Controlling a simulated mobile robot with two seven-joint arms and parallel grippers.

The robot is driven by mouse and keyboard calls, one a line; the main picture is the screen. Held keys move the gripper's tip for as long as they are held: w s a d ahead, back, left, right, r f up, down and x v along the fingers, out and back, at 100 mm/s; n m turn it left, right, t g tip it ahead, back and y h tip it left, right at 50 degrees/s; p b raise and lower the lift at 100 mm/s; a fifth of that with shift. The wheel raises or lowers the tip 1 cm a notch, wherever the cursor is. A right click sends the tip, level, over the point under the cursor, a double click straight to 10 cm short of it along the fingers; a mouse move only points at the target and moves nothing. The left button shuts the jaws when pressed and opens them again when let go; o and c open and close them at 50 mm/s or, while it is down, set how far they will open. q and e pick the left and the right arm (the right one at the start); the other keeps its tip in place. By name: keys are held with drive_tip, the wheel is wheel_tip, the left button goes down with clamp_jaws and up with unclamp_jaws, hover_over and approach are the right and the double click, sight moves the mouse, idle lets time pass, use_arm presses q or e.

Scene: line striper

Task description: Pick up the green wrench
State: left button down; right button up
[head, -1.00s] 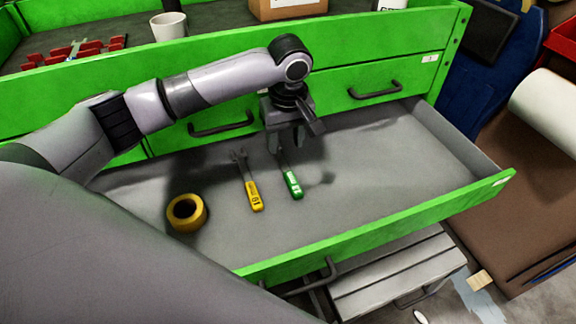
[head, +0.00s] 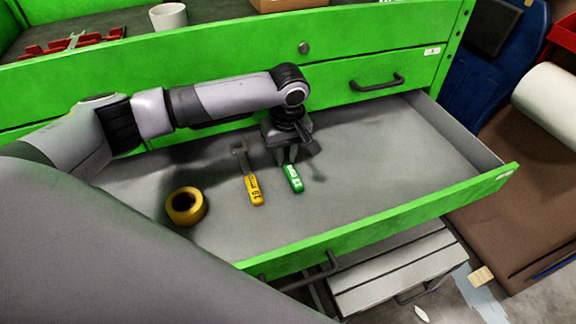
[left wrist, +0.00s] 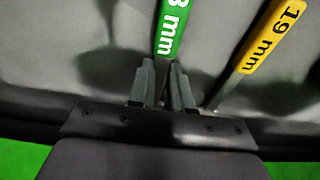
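The green wrench (head: 293,178) lies in the open drawer, its green labelled handle pointing toward the drawer front. Its upper end is hidden under my left gripper (head: 287,158). In the left wrist view the green handle (left wrist: 173,30) runs down to my left gripper (left wrist: 162,68), whose two fingers stand close together on either side of the tool at the handle's lower end. The gripper looks shut on it. The wrench appears still at the drawer floor. My right gripper is not in view.
A yellow wrench (head: 255,190) marked 19 mm lies close to the left of the green one. A yellow tape roll (head: 186,206) sits further left. The drawer's green front wall (head: 400,220) borders them; the drawer floor on the right is clear.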

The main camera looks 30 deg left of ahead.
sight(286, 160)
use_arm(q)
drive_tip(key=shift+r, duration=0.1)
drive_tip(key=shift+r, duration=0.2)
wheel_tip(286, 160, up, 3)
drive_tip(key=shift+d+r+p, duration=0.1)
drive_tip(key=shift+r+p, duration=0.1)
drive_tip(key=shift+p, duration=0.15)
drive_tip(key=w+d, duration=0.2)
drive_tip(key=d, duration=0.2)
drive_tip(key=w+d+b, duration=0.1)
drive_tip(key=w+d, duration=0.2)
drive_tip(key=d, duration=0.2)
drive_tip(key=w+d, duration=0.3)
drive_tip(key=d, duration=0.1)
drive_tip(key=shift+w+d+f+b, duration=0.15)
drive_tip(key=shift+w+f+b, duration=0.1)
drive_tip(key=shift+b, duration=0.1)
drive_tip(key=shift+w+d+b, duration=0.35)
drive_tip(key=shift+w+d, duration=0.25)
drive_tip(key=shift+d, duration=0.25)
